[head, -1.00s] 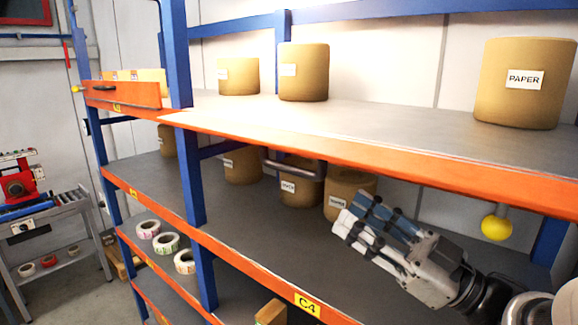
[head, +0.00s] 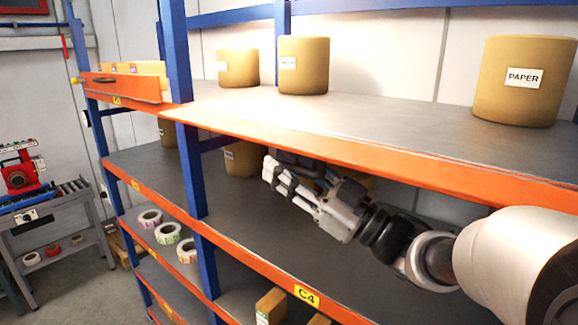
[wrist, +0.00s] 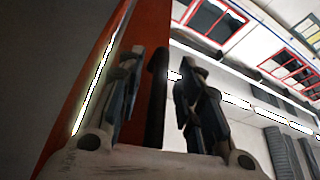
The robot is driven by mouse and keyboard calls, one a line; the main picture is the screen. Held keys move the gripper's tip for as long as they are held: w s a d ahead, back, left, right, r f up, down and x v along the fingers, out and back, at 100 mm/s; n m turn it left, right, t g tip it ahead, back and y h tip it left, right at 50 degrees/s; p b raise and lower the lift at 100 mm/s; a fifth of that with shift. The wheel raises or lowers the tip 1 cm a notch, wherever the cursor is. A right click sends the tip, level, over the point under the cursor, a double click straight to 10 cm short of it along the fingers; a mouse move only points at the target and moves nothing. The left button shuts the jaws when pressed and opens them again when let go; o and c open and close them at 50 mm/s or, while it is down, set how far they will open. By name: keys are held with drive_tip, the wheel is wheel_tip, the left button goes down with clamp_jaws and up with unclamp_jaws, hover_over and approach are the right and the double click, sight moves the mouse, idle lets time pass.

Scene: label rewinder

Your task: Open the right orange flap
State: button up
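The right orange flap (head: 400,170) shows in the head view as a long orange strip along the front of the top shelf. A dark grey handle (head: 290,156) shows just below it, partly hidden by my fingers. My gripper (head: 274,178) is under the strip, at this handle. In the wrist view, the flap's orange surface (wrist: 98,75) is left of my gripper (wrist: 162,95). The two fingers are apart, and a dark bar (wrist: 157,95), apparently the handle, stands between them. A gap shows on the bar's right; contact on its left is unclear.
A left orange flap (head: 130,88) stands upright with boxes behind it. Brown paper rolls (head: 304,66) stand on the top shelf (head: 370,115). A blue post (head: 190,165) is left of my gripper. Label rolls (head: 168,233) lie on a lower shelf.

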drive_tip(key=shift+c, duration=0.5)
clamp_jaws()
